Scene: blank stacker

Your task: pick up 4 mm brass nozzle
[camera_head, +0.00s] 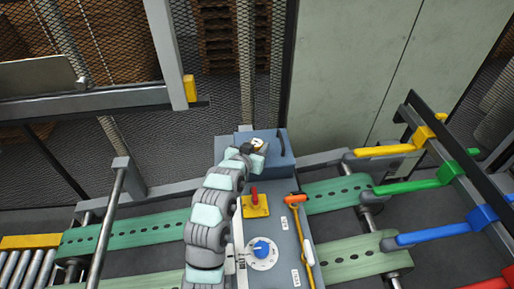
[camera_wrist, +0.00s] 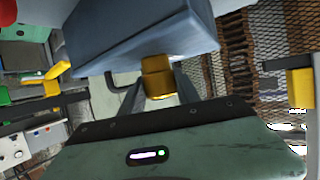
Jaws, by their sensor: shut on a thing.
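The brass nozzle (camera_wrist: 157,78) is a short gold-coloured cylinder in the middle of the wrist view. The two dark fingers of my gripper (camera_wrist: 160,92) stand on either side of it and are shut on it. A blue-grey box (camera_wrist: 120,30) is right beyond the nozzle; I cannot tell whether the nozzle touches it. In the head view my gripper (camera_head: 257,148) is at the top of this box (camera_head: 276,160), beside a small white tag. The nozzle is too small there to make out clearly.
A grey control panel with a red lever on a yellow plate (camera_head: 255,206) and a blue knob (camera_head: 262,248) lies in front of the box. Green perforated belts (camera_head: 340,193) run to both sides. Yellow, green (camera_head: 412,186) and blue arms reach in from the right.

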